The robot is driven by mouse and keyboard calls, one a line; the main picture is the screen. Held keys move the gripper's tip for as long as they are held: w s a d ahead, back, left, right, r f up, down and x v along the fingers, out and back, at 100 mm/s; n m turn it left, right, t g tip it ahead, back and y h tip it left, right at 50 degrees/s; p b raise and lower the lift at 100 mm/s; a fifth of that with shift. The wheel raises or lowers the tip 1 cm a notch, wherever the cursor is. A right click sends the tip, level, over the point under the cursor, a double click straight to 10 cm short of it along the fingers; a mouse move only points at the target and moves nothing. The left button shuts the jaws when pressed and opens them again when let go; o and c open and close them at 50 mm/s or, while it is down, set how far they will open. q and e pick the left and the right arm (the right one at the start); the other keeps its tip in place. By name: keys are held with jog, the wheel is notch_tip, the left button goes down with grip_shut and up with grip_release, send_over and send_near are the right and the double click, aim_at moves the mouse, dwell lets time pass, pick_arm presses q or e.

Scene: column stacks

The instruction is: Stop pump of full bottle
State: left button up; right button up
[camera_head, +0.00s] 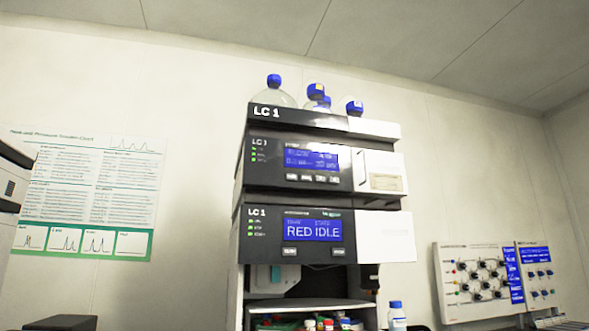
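A column stack labelled LC 1 stands in the middle of the head view. On its top tray (290,120) stand several clear bottles with blue caps, among them a large bottle (273,97) at the left; how full each is cannot be made out. Below is the pump module (270,176) with a blue screen (311,158), small text and a row of buttons (313,178). Under it is a module (266,250) whose screen (313,230) reads RED IDLE, with two buttons below. Neither of my grippers shows in this view.
An open compartment (305,303) low in the stack holds small coloured-cap items. A blue-capped bottle (396,316) stands right of it. A panel with knobs (478,278) is at the right. A chart (85,190) hangs on the left wall.

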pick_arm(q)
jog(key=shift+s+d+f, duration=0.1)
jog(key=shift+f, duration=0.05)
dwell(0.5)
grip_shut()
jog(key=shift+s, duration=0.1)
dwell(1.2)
